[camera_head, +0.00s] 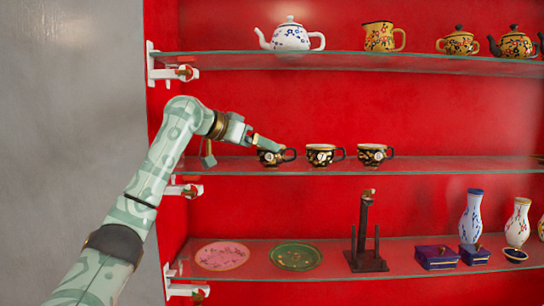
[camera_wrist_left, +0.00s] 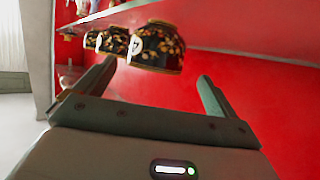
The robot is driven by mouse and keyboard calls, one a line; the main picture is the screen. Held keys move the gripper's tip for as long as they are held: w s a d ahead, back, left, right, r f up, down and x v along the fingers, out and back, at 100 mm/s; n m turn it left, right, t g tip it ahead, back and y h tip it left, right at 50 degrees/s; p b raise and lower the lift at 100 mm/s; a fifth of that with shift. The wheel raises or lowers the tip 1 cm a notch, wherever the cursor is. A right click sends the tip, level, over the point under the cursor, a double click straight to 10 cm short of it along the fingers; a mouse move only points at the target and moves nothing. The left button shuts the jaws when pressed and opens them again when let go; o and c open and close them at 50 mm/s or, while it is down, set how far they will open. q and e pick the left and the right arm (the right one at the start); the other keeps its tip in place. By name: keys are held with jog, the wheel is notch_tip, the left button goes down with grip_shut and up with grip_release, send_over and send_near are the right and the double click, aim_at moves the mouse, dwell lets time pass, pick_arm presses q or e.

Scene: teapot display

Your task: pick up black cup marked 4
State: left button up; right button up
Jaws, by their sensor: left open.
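The black cup marked 4 (camera_wrist_left: 160,48) is the nearest cup in the wrist view, with gold flowers and a white round mark that looks like a 4. In the head view it appears to be the leftmost cup (camera_head: 268,158) on the middle glass shelf (camera_head: 440,165), partly hidden by my gripper. My left gripper (camera_head: 277,147) is open at that cup. In the wrist view the fingers of my left gripper (camera_wrist_left: 156,70) are spread wide, with the cup beyond and between their tips. Contact cannot be told. My right gripper is not in view.
Two similar black cups, a middle one (camera_head: 320,155) and a right one (camera_head: 371,155), stand to the right on the same shelf. A white teapot (camera_head: 290,37) stands on the upper shelf. A dark stand (camera_head: 364,240) rises from the lower shelf. The middle shelf's right part is clear.

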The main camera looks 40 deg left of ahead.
aim_at(276, 157)
pick_arm(q)
jog(key=shift+w+d, duration=0.2)
jog(key=shift+w, duration=0.05)
jog(key=p+x, duration=0.2)
jog(key=x, duration=0.2)
jog(key=shift+d, duration=0.15)
jog(key=shift+w+f, duration=0.25)
jog(key=shift+w, duration=0.2)
jog(key=shift+s+r, duration=0.1)
jog(key=shift+s, duration=0.15)
jog(key=c, duration=0.3)
jog(key=shift+s, duration=0.1)
jog(key=c, duration=0.5)
jog(key=shift+c, duration=1.2)
jog(key=shift+r, duration=0.1)
